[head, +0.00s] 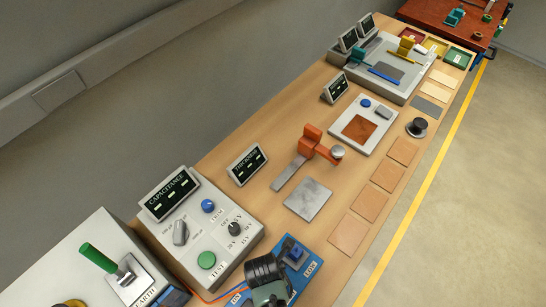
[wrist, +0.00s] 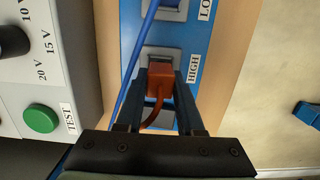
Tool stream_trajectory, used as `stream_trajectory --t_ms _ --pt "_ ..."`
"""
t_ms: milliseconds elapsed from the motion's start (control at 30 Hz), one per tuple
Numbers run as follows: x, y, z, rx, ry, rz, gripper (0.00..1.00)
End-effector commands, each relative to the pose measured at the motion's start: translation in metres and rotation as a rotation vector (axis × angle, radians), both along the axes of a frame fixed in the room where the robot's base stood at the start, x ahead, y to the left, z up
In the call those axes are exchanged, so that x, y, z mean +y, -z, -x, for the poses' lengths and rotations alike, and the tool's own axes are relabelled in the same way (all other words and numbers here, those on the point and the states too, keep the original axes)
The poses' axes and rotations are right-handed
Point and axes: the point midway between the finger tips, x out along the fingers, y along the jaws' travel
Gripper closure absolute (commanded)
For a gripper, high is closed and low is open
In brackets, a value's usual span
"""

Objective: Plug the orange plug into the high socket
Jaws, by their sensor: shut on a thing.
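The orange plug (wrist: 160,78) is between the fingers of my gripper (wrist: 161,82) in the wrist view, with its orange cable curving back toward the palm. My gripper is shut on it. The plug overlaps the lower part of the grey high socket (wrist: 161,53), beside the HIGH label; I cannot tell whether it is inserted or just above. In the head view, my gripper covers much of the blue socket board (head: 309,278), and the plug is hidden.
A blue plug (head: 293,250) stands at the LOW end of the board. Its blue cable (wrist: 138,55) runs just left of the high socket. The capacitance meter (head: 209,232) stands close on the left. Bare wood lies right of the board.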

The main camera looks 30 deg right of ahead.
Motion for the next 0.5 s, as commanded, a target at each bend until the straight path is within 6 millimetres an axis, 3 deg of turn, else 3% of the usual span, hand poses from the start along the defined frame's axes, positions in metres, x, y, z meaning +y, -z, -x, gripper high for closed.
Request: stream_trajectory --t_ms 500 --pt "-0.0001 0.0113 -0.0003 0.000 0.000 0.000 1.00"
